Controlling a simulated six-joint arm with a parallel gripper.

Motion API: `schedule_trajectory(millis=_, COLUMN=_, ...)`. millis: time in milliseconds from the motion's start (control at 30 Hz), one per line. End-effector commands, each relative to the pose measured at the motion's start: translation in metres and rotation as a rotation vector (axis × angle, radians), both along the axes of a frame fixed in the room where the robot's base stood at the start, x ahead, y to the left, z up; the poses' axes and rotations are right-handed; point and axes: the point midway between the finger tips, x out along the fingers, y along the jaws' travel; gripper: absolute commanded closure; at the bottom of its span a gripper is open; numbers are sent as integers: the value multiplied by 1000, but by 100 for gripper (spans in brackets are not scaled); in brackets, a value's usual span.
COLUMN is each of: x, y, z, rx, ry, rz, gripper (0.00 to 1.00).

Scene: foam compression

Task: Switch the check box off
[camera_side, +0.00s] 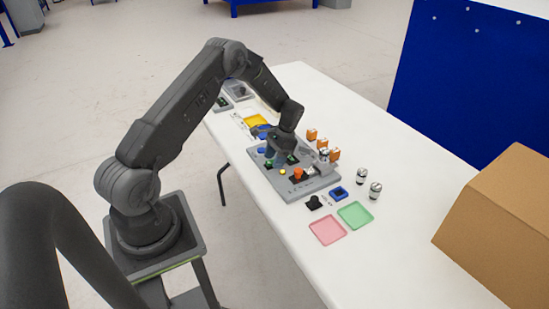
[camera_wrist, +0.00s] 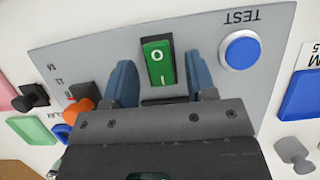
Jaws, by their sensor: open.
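The check box, a grey panel (camera_side: 322,184), lies on the white table and fills much of the wrist view (camera_wrist: 90,50). Its green rocker switch (camera_wrist: 158,63), marked O and I, sits in a black frame. I cannot tell which end is pressed in. My gripper (camera_wrist: 160,68) is open, with one blue finger on each side of the switch, and nothing is held. In the side view my gripper (camera_side: 279,154) is low over the panel. A blue round button (camera_wrist: 240,50) labelled TEST is to the right of the switch.
An orange knob (camera_wrist: 79,108) is left of the fingers. Small orange-and-white blocks (camera_side: 311,135) and metal cylinders (camera_side: 375,190) stand nearby. Pink (camera_side: 328,230) and green (camera_side: 355,214) trays lie in front of the panel. A cardboard box (camera_side: 500,225) is at the right.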

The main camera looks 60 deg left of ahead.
Motion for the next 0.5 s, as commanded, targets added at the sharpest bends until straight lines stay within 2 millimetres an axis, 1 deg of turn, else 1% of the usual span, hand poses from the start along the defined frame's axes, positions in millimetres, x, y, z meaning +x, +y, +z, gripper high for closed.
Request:
schedule_trajectory(millis=67, x=0, y=0, z=0, rx=0, ry=0, rz=0, gripper=49)
schedule_trajectory(millis=100, x=0, y=0, z=0, rx=0, ry=0, rz=0, gripper=51)
schedule_trajectory(millis=500, x=0, y=0, z=0, rx=0, ry=0, rz=0, gripper=89)
